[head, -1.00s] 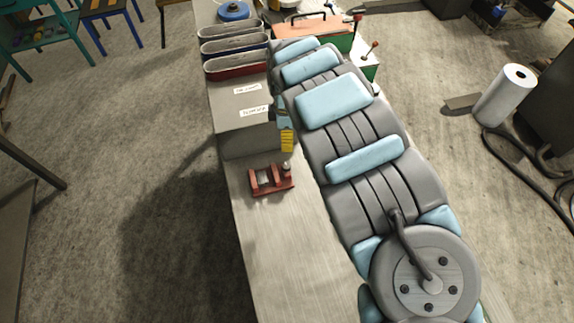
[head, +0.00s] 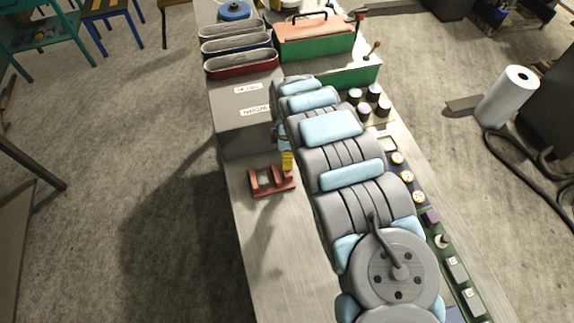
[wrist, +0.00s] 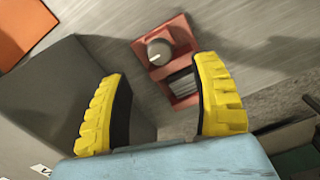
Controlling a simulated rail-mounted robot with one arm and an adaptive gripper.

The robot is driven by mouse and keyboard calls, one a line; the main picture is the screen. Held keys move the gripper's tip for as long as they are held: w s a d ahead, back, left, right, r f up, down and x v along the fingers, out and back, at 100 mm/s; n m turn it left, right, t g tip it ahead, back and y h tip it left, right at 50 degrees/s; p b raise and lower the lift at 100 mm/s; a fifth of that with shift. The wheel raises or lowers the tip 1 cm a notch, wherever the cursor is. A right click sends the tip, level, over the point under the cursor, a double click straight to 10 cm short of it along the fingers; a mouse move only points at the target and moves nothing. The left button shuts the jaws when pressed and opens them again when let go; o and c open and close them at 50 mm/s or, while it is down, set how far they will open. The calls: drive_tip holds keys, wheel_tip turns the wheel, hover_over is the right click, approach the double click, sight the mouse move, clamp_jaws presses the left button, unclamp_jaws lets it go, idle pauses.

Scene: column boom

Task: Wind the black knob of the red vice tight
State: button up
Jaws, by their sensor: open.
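The red vice (head: 268,182) sits on the bench, just in front of the grey box. In the wrist view the red vice (wrist: 181,86) shows beyond my fingertips, with its dark knob (wrist: 159,52) bearing a light mark on top. My gripper (wrist: 160,98) has its two yellow fingers spread wide, with nothing between them. The knob lies ahead of the gap between the fingers, apart from both.
A grey labelled box (head: 240,115) stands right behind the vice; it also fills the left of the wrist view (wrist: 50,90). Belt-like loops, a green toolbox (head: 312,45) and several small parts on the right share the bench (head: 285,260). The bench is clear in front of the vice.

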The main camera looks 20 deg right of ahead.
drive_tip(key=shift+a+f, duration=0.1)
drive_tip(key=shift+f, duration=3.05)
clamp_jaws()
